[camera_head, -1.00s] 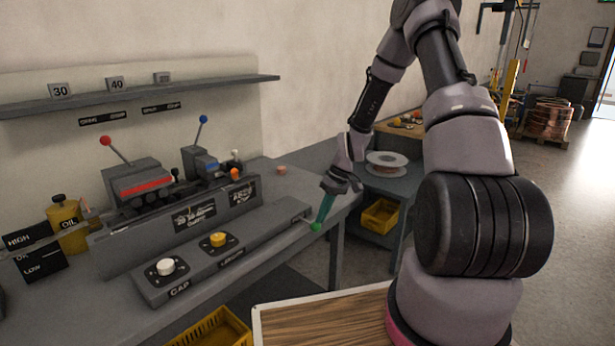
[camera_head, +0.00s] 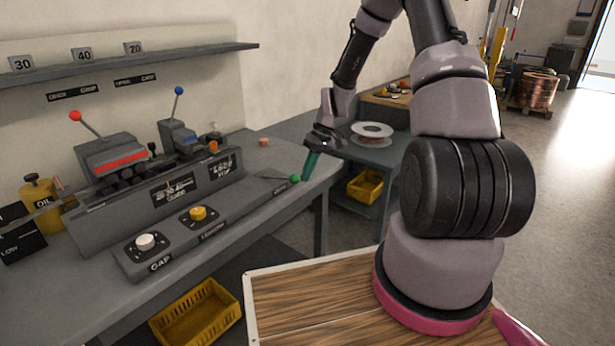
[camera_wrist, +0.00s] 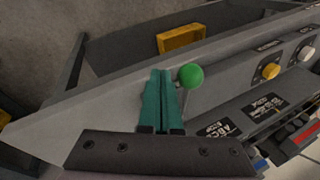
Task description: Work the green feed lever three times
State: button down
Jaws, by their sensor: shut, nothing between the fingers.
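The green feed lever's round knob (camera_head: 295,179) stands at the right end of the grey control panel on the bench. Its thin shaft reaches back to the panel. My gripper (camera_head: 308,176) points down just right of the knob, its teal fingers together and empty. In the wrist view the green knob (camera_wrist: 190,76) and its shaft are just right of the shut teal fingers (camera_wrist: 160,76). The knob looks very close to the fingertips; I cannot tell whether they touch.
The panel carries a white knob (camera_head: 145,241) and a yellow knob (camera_head: 198,213). Behind are a red-knobbed lever (camera_head: 75,116) and a blue-knobbed lever (camera_head: 179,90). A yellow crate (camera_head: 197,312) sits below the bench. A white spool (camera_head: 372,130) stands beyond my gripper.

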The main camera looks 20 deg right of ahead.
jog(key=s+d+r, duration=0.2)
jog(key=d+r, duration=0.4)
jog(key=r, duration=0.1)
jog(key=shift+s+r, duration=0.2)
jog(key=shift+s, duration=0.1)
dwell(0.4)
jog(key=s+a+r+m+t+h, duration=0.15)
jog(key=s+r, duration=0.25)
jog(key=r, duration=0.6)
jog(key=s+r+m+t+h, duration=0.15)
jog(key=s+r, duration=0.25)
jog(key=r, duration=0.5)
jog(key=s+a+r+m+t, duration=0.1)
jog(key=s+r+m+t, duration=0.3)
jog(key=s+r, duration=0.7)
jog(key=s, duration=0.3)
jog(key=shift+a+r+m+t+y, duration=0.15)
jog(key=shift+a+m+t+y, duration=0.15)
jog(key=shift+a+m+t, duration=0.1)
